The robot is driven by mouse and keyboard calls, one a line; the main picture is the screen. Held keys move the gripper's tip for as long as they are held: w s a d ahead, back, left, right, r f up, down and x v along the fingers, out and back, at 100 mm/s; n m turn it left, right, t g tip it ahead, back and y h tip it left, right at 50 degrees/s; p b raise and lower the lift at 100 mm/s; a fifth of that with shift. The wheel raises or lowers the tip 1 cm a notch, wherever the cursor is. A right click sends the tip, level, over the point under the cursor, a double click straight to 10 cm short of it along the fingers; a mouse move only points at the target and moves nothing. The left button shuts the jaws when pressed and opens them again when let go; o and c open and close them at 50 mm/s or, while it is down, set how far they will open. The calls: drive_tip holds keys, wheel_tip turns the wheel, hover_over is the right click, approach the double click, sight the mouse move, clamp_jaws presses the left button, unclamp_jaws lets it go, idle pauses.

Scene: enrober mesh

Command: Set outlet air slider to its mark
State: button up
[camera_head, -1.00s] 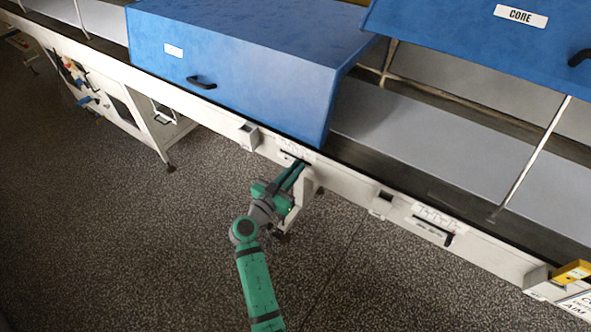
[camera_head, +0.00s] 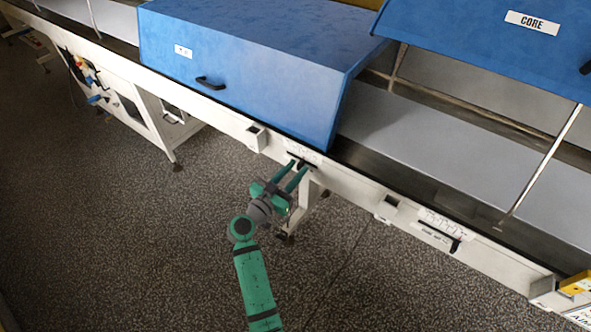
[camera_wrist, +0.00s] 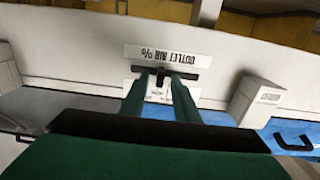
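The outlet air slider shows in the wrist view as a dark slot with a small dark knob (camera_wrist: 160,77). The label plate "OUTLET AIR %" (camera_wrist: 180,54) appears upside down beside it, and a white scale plate (camera_wrist: 160,95) lies partly between my fingers. My gripper (camera_wrist: 162,74) is open, its two green fingers on either side of the knob, with gaps to it. In the head view my gripper (camera_head: 298,166) is at the slider on the white rail (camera_head: 350,188). The set mark is too small to make out.
A blue hood (camera_head: 235,70) stands closed above the rail; another, labelled CORE (camera_head: 480,45), is raised at right. A second slider (camera_head: 438,233) is further right on the rail. Small boxes (camera_head: 256,137) project from the rail. The floor in front is clear.

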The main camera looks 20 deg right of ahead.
drive_tip(key=v, duration=1)
drive_tip(key=shift+s+a, duration=0.2)
drive_tip(key=shift+d, duration=0.1)
drive_tip(key=s+f+n+t+y, duration=0.2)
drive_tip(key=s+f+n+y, duration=0.4)
drive_tip(key=f, duration=0.5)
drive_tip(key=s+a+f+n+y, duration=0.2)
drive_tip(key=s+a+f, duration=0.1)
drive_tip(key=s, duration=0.4)
drive_tip(key=s+a+f+n+y, duration=0.2)
drive_tip(key=s+f+y, duration=0.1)
drive_tip(key=s, duration=0.4)
drive_tip(key=s+a+r+n+y, duration=0.1)
drive_tip(key=s+a+r+y, duration=0.15)
drive_tip(key=s, duration=0.35)
drive_tip(key=s+a+r+y, duration=0.1)
drive_tip(key=s+a+r, duration=0.15)
drive_tip(key=s, duration=0.45)
drive_tip(key=s+r+t, duration=0.2)
drive_tip(key=s+r, duration=0.5)
drive_tip(key=r, duration=0.3)
drive_tip(key=shift+m, duration=0.3)
